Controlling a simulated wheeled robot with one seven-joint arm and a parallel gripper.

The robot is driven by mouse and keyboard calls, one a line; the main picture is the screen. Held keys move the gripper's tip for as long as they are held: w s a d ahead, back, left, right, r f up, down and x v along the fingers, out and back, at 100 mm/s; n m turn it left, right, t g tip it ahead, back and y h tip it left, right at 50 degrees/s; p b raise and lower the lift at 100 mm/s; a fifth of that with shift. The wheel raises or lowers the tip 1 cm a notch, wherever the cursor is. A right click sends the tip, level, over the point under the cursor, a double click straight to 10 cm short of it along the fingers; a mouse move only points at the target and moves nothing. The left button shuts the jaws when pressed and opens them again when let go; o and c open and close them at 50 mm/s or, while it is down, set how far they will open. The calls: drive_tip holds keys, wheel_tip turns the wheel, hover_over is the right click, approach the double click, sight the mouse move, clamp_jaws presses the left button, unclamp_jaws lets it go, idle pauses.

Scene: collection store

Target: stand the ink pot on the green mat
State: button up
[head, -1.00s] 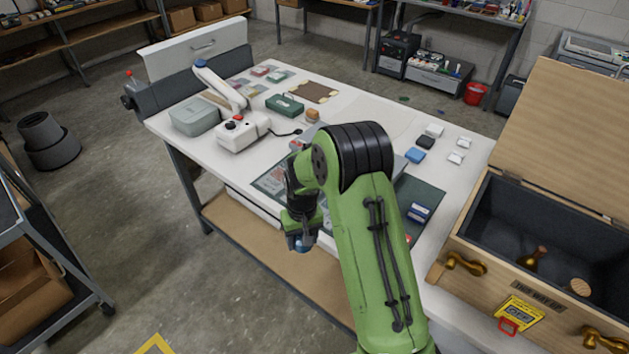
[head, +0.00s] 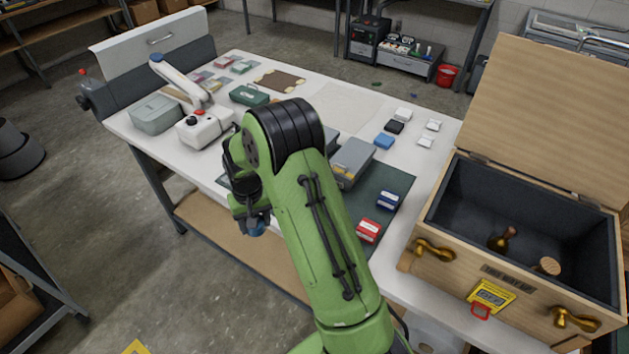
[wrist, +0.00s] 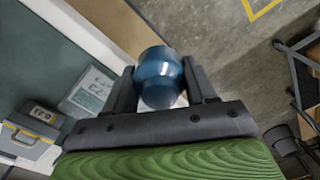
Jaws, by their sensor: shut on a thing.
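A glossy blue pot, the ink pot (wrist: 160,75), sits between the two dark fingers of my gripper (wrist: 158,82), which is shut on it. In the head view my gripper (head: 252,222) hangs out past the table's front edge, with the blue pot (head: 256,229) at its lower end. The green mat (head: 396,183) lies on the white table; my arm hides much of it. In the wrist view a dark green surface (wrist: 45,45) lies to the left of the pot, apart from it.
On the mat are a grey box (head: 352,160), a red-and-white box (head: 367,230) and a blue-and-white box (head: 387,201). An open wooden chest (head: 455,240) stands at the right. A white device (head: 198,130) and a grey-green case (head: 156,114) stand at the table's left.

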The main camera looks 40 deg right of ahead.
drive_tip(key=s+d+r+m+b, duration=0.1)
drive_tip(key=d+m+b, duration=0.4)
drive_tip(key=d, duration=0.9)
drive_tip(key=m, duration=0.3)
drive_tip(key=shift+s+m, duration=0.3)
drive_tip(key=shift+s, duration=0.05)
drive_tip(key=s+d+m+b, duration=0.1)
drive_tip(key=d+m, duration=0.1)
drive_tip(key=s+d+r+m+b, duration=0.1)
drive_tip(key=s+d+m, duration=0.1)
drive_tip(key=d, duration=0.1)
drive_tip(key=s+d+r+m+b, duration=0.1)
drive_tip(key=d+m, duration=0.1)
drive_tip(key=d, duration=0.1)
drive_tip(key=shift+s+d+r, duration=0.1)
drive_tip(key=shift+s+d, duration=0.1)
drive_tip(key=shift+s, duration=0.05)
wheel_tip(320, 180, down, 9)
drive_tip(key=shift+s+f+b, duration=0.1)
drive_tip(key=shift+s+b, duration=0.05)
drive_tip(key=shift+b, duration=0.95)
drive_tip(key=shift+d+f, duration=0.1)
drive_tip(key=shift+f, duration=0.1)
drive_tip(key=shift+f, duration=0.25)
drive_tip(key=o, duration=1.1)
drive_tip(key=shift+r, duration=0.1)
